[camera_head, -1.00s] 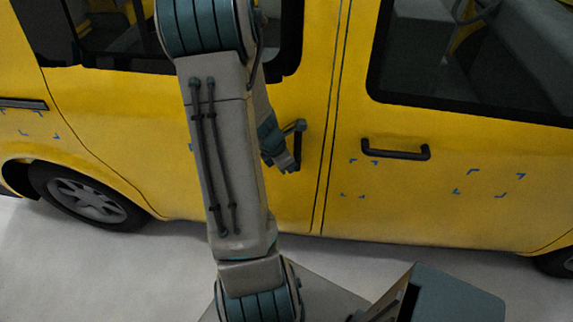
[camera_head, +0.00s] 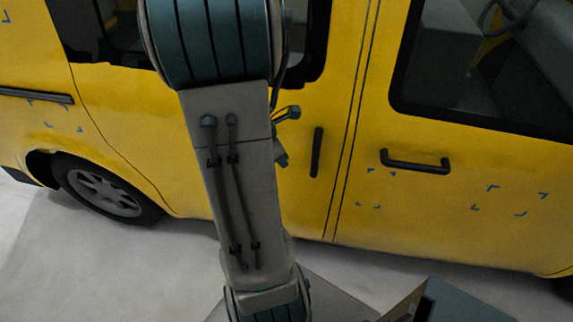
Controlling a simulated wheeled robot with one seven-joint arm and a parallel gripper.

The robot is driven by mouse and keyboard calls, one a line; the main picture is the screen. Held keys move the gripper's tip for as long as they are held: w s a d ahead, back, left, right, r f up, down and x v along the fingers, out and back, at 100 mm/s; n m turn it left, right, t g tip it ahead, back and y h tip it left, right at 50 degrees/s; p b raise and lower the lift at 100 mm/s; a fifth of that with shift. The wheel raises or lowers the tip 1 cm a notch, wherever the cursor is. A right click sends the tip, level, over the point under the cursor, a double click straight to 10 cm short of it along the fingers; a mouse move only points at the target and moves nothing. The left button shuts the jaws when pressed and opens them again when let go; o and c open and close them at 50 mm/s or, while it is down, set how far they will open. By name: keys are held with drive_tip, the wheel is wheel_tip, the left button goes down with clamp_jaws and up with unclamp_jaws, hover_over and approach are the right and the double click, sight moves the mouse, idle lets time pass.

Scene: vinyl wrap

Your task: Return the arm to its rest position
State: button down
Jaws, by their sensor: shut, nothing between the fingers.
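My arm (camera_head: 243,175) rises through the middle of the head view, in front of a yellow van (camera_head: 140,110). My gripper (camera_head: 282,157) shows only in part past the arm's right edge, small and mostly hidden behind the grey link. It looks shut, with nothing seen in it. In the picture it lies just left of the van's vertical dark door handle (camera_head: 317,152), with yellow door showing between them.
A horizontal dark handle (camera_head: 415,163) is on the van's right door, with blue corner marks (camera_head: 510,200) on the panel nearby. A wheel (camera_head: 105,190) stands at left. Pale floor (camera_head: 120,265) lies clear in front of the van.

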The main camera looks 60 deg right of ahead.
drive_tip(key=shift+w+a+r, duration=0.1)
drive_tip(key=shift+a+r, duration=0.05)
drive_tip(key=shift+r, duration=0.2)
drive_tip(key=w+a+r+m+t, duration=0.2)
drive_tip(key=w+a+r+m, duration=0.15)
drive_tip(key=a, duration=0.35)
drive_tip(key=w+a+r+m+t, duration=0.1)
drive_tip(key=w+a+r+m, duration=0.2)
drive_tip(key=a, duration=0.4)
drive_tip(key=s+a+r+m+t+y, duration=0.1)
drive_tip(key=a+r+m, duration=0.1)
drive_tip(key=a, duration=0.6)
drive_tip(key=s+a+r+m+t+y, duration=0.1)
drive_tip(key=a+r, duration=0.3)
drive_tip(key=a, duration=0.4)
drive_tip(key=shift+s+a+r+m+t+y, duration=0.25)
drive_tip(key=shift+m+t+y, duration=0.15)
drive_tip(key=shift+m+y, duration=0.45)
